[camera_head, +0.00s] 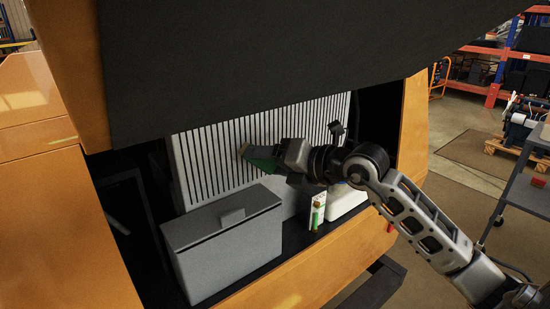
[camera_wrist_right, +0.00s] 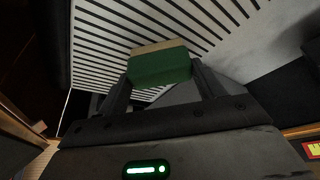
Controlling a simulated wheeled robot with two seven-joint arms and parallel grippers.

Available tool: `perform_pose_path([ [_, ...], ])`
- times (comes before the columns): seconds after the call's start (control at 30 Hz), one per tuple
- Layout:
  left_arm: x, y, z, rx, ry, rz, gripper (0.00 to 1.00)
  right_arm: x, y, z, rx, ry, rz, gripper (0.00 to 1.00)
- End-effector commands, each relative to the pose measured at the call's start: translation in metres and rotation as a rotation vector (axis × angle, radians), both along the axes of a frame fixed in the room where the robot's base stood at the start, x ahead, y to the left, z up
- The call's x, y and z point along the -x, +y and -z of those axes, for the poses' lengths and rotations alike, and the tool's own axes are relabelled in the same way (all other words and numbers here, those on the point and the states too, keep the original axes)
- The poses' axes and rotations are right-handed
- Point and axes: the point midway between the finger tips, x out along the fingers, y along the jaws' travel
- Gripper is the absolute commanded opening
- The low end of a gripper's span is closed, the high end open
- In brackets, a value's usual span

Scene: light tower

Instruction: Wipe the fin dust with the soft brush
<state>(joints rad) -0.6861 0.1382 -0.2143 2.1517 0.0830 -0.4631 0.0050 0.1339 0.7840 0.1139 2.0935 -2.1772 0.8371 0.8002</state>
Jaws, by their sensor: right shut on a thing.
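The soft brush is a green block with a tan bristle edge; it shows in the head view (camera_head: 260,162) and in the right wrist view (camera_wrist_right: 160,67). My right gripper (camera_head: 276,162) is shut on the brush, with a finger on each side of it in the right wrist view (camera_wrist_right: 162,82). The white slatted fin panel (camera_head: 215,155) stands upright inside the orange housing. The brush is in front of the fins, bristles towards them; I cannot tell whether they touch. I cannot make out dust on the fins. My left gripper is not in view.
A grey lidded box (camera_head: 225,245) stands in front of the fins at lower left. A small green and white item (camera_head: 317,212) stands right of it, under my right arm. A dark raised cover (camera_head: 290,65) overhangs the opening. A grey cart (camera_head: 525,180) is at far right.

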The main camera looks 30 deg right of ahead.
Motion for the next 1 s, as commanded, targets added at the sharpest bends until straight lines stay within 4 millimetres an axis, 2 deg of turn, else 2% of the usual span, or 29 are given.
perform_pose_path([
  [0.23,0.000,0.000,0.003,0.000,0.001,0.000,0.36,0.006,-0.001,0.002,-0.001,0.000,0.000,0.46],
  [0.73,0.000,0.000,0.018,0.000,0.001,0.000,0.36,0.054,-0.005,0.002,-0.002,0.001,0.000,0.46],
  [1.0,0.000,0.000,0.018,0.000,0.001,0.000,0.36,0.060,-0.005,0.000,-0.001,0.000,0.000,0.46],
])
